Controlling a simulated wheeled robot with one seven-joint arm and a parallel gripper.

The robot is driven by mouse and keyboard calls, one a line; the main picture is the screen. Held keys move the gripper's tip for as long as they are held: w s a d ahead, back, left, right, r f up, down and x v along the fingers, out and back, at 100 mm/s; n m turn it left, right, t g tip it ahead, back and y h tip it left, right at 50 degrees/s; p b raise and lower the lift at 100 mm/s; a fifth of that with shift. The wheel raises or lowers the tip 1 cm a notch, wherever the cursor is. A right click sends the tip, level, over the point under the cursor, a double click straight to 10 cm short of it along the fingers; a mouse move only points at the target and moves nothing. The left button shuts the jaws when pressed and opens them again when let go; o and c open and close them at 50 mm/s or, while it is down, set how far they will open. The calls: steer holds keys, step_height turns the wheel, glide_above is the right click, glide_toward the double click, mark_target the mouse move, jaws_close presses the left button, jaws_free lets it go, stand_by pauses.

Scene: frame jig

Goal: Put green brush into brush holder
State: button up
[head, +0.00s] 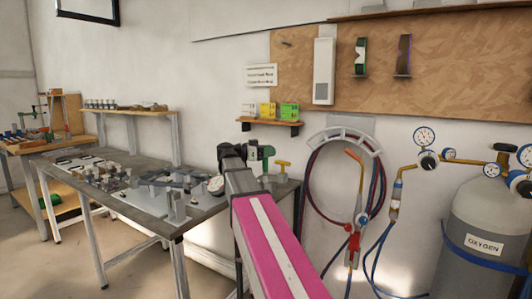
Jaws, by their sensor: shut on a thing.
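My pink and white arm reaches up from the bottom of the head view to the right end of the grey metal table. My gripper (250,153) is at its far dark end, small and partly hidden by my own wrist. A green piece (267,152), which I take to be the green brush, shows right at the gripper, above the table's far right corner. The gripper appears shut on it; the fingers themselves are not clear. I cannot make out for certain which thing is the brush holder.
The grey table (196,213) carries a jig with several clamps and blocks. A yellow T-shaped piece (283,164) stands at its right end. A wall shelf (270,122) holds small boxes. A hose rack (345,137) and an oxygen cylinder (480,215) stand at right.

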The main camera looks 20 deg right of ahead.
steer(key=shift+w+d, duration=0.65)
steer(key=shift+d, duration=0.2)
steer(key=shift+w+d, duration=0.6)
steer(key=shift+d, duration=0.2)
steer(key=shift+f, duration=0.15)
steer(key=shift+f, duration=3.45)
steer(key=o, duration=1)
steer(key=w+a, duration=0.1)
steer(key=a, duration=0.9)
steer(key=shift+w+a, duration=0.15)
steer(key=shift+a, duration=0.25)
